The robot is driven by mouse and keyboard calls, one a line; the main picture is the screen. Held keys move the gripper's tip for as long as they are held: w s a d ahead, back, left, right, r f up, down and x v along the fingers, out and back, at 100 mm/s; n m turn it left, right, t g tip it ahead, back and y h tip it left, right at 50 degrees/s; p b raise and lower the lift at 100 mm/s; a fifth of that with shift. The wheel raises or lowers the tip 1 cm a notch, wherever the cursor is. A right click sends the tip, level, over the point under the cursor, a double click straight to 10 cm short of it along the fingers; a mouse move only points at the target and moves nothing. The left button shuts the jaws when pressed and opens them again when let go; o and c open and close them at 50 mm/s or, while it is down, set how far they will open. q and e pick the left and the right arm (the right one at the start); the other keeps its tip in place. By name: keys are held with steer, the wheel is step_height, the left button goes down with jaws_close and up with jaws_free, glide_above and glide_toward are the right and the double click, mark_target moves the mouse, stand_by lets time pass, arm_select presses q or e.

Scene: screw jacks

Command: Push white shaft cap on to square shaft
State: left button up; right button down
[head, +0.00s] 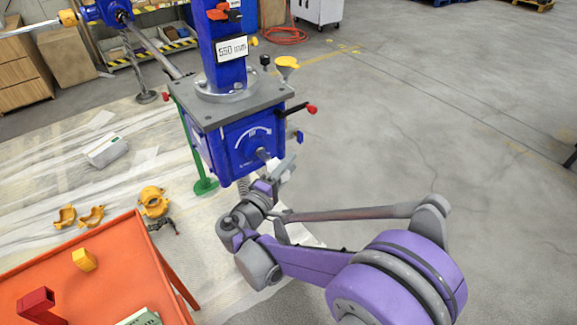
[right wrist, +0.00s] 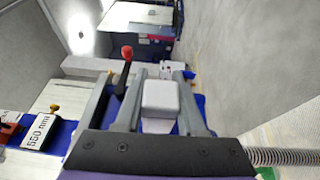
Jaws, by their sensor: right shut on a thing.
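The white shaft cap (right wrist: 160,98) sits between the two fingers of my right gripper (right wrist: 158,76) in the right wrist view. The gripper is shut on it. In the head view my right gripper (head: 276,172) is at the lower front of the blue gearbox (head: 238,148) of the screw jack. My left gripper is not in view.
A red-knobbed lever (head: 299,109) sticks out at the gearbox's right. An orange table (head: 110,262) with a yellow block (head: 84,260) and a red block (head: 36,303) stands at lower left. Floor to the right is clear.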

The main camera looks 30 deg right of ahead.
steer(key=shift+w+a, duration=0.2)
steer(key=shift+w, duration=2.3)
steer(key=shift+c, duration=2.2)
jaws_free()
steer(key=v, duration=1)
steer(key=shift+s+a, duration=0.15)
steer(key=shift+a, duration=0.2)
